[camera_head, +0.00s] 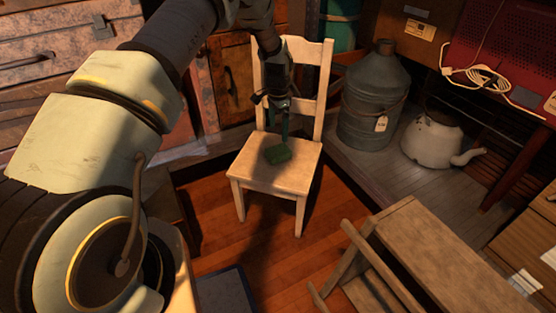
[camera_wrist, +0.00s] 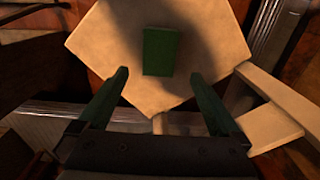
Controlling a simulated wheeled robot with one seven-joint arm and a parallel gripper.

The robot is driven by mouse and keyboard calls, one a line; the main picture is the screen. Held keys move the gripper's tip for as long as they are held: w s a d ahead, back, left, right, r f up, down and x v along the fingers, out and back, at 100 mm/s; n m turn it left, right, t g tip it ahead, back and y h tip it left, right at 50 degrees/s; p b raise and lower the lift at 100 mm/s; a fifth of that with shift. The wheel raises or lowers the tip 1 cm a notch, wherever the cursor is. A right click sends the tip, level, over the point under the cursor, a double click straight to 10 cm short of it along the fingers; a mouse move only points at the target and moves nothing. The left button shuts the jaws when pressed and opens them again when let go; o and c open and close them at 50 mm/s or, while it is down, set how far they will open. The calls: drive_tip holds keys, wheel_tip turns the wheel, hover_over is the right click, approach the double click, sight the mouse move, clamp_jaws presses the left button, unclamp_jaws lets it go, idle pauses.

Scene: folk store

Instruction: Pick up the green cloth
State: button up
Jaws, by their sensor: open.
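The green cloth (camera_head: 278,154) is a small folded block lying on the seat of a pale wooden chair (camera_head: 258,182). In the wrist view the cloth (camera_wrist: 160,51) lies on the chair seat (camera_wrist: 112,40), ahead of and between the lines of the two fingers. My gripper (camera_head: 285,128) hangs from above over the seat, close to the cloth. In the wrist view my gripper (camera_wrist: 162,83) has its two green fingers spread wide, with nothing between them. The exact height of the fingertips above the seat is hard to tell.
The chair's backrest (camera_head: 318,90) rises just behind my gripper. A grey metal can (camera_head: 374,105) and a white kettle (camera_head: 432,140) stand to the right. A wooden bench (camera_head: 425,245) is at the front right. Wooden floor (camera_head: 225,240) shows around the chair.

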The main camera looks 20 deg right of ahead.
sight(278, 150)
wheel_tip(278, 150, down, 10)
drive_tip(key=shift+f+b, duration=0.1)
drive_tip(key=shift+b, duration=0.65)
drive_tip(key=shift+s, duration=0.1)
drive_tip(key=shift+c, duration=0.2)
drive_tip(key=c, duration=1.4)
drive_tip(key=shift+o, duration=0.2)
wheel_tip(278, 150, up, 10)
drive_tip(key=p, duration=0.1)
drive_tip(key=shift+p, duration=0.3)
